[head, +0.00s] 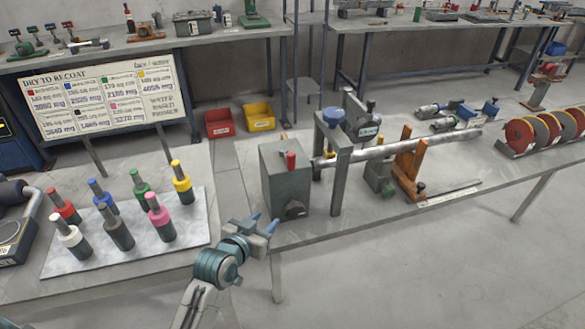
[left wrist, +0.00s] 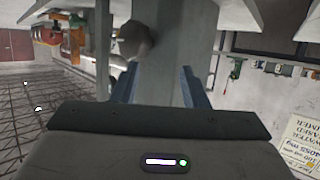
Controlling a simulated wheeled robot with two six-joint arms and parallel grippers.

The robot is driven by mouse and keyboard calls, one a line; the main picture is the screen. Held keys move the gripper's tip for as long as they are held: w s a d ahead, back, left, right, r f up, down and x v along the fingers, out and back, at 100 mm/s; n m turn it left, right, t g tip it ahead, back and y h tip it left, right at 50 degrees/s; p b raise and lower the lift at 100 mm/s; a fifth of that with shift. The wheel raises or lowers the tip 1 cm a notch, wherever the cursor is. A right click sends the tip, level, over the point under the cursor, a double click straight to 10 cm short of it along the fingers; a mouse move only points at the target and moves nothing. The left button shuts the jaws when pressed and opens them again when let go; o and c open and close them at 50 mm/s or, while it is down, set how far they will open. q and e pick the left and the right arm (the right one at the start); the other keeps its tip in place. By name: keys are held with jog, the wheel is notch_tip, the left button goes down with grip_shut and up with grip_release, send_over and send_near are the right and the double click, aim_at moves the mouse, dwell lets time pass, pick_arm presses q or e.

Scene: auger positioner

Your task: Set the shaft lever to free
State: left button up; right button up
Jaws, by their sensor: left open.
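A round dark knob (head: 294,209) sits low on the box's front. A metal shaft (head: 400,145) runs right from the box's side. My left gripper (head: 264,221) is open and empty, in front of and below the box, well below the lever. In the left wrist view its two blue fingers (left wrist: 160,88) stand apart with a grey surface beyond them. I cannot make out the lever there. My right gripper is not in view.
A grey upright frame with a blue knob (head: 333,116) and an orange support (head: 408,165) stand along the shaft. Several colour-capped bottles (head: 119,230) stand on a mat to the left. Red and grey discs (head: 545,132) stand far right. The bench's front edge is near my gripper.

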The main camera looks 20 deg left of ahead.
aim_at(289, 160)
pick_arm(q)
notch_tip(289, 160, up, 12)
jog(key=w+d+t+h, duration=0.1)
jog(key=w+d+t, duration=0.1)
jog(key=t, duration=0.1)
jog(key=shift+t, duration=0.3)
jog(key=w, duration=0.3)
jog(key=w+d+p, duration=0.1)
jog(key=w, duration=0.2)
jog(key=w+p, duration=0.1)
jog(key=w, duration=0.2)
jog(key=shift+w+d+r, duration=0.1)
jog(key=shift+d+r, duration=0.15)
jog(key=shift+r, duration=0.1)
jog(key=shift+w+d+f, duration=0.1)
jog(key=shift+w, duration=0.35)
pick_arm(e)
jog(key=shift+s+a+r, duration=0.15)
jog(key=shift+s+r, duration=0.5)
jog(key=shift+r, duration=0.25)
pick_arm(q)
grip_shut()
jog(key=shift+m+h, duration=0.3)
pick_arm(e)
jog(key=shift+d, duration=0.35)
